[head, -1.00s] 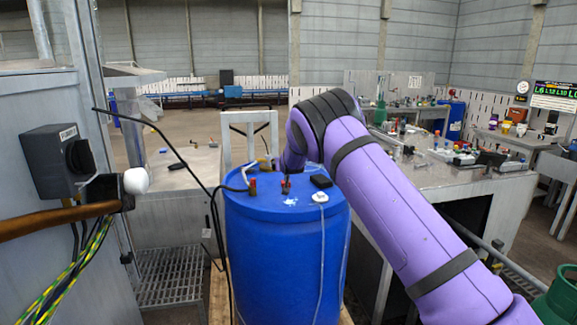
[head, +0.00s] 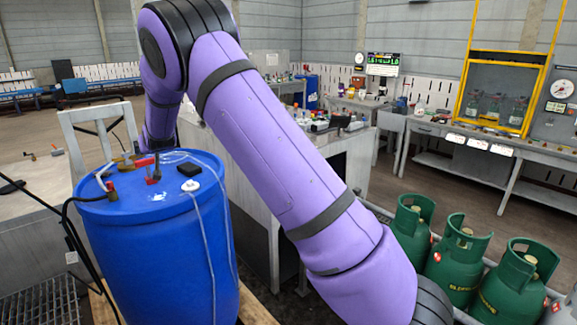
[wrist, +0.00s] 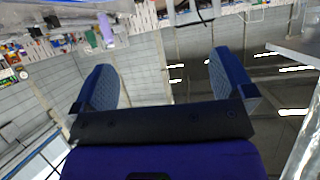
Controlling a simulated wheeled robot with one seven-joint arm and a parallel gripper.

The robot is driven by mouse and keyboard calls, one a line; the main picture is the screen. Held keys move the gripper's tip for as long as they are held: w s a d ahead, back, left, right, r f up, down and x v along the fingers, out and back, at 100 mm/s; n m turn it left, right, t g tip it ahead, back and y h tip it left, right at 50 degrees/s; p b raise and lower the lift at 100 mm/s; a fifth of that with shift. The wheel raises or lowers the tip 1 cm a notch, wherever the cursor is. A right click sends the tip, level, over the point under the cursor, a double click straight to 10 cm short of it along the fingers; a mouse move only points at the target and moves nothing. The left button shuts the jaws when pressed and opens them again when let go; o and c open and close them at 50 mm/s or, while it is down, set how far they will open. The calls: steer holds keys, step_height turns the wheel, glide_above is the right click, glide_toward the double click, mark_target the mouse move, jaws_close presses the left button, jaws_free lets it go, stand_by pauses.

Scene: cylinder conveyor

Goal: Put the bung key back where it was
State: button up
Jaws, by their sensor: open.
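My gripper (wrist: 160,62) is open in the wrist view, with two blue pads wide apart and nothing between them. I cannot surely tell which piece is the bung key. On the drum top are a red-handled fitting (head: 153,170), a red and brass fitting (head: 111,191), a black block (head: 190,170) and a white cap (head: 190,185). A brass-coloured piece (head: 124,161) shows at the drum's far edge.
A bench (head: 30,190) at the left carries small brass pieces (head: 57,152). Several green gas cylinders (head: 458,262) stand at the right. A cluttered workbench (head: 340,150) stands behind my arm. The wrist view faces the room, with open space between the fingers.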

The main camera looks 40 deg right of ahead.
steer(key=s+d+r+g+y, duration=0.15)
steer(key=s+r, duration=0.35)
steer(key=s, duration=0.5)
steer(key=s+d+r+g, duration=0.1)
steer(key=s+d+r, duration=0.1)
steer(key=s+r, duration=0.6)
steer(key=s+d+r+g+y, duration=0.1)
steer(key=s+d+r+g, duration=0.15)
steer(key=s, duration=0.95)
steer(key=s+f+n+g+h, duration=0.1)
steer(key=s+f+g, duration=0.1)
steer(key=s, duration=2.9)
steer(key=shift+s+f+n, duration=0.15)
steer(key=shift+f+n, duration=0.25)
steer(key=shift+f, duration=0.15)
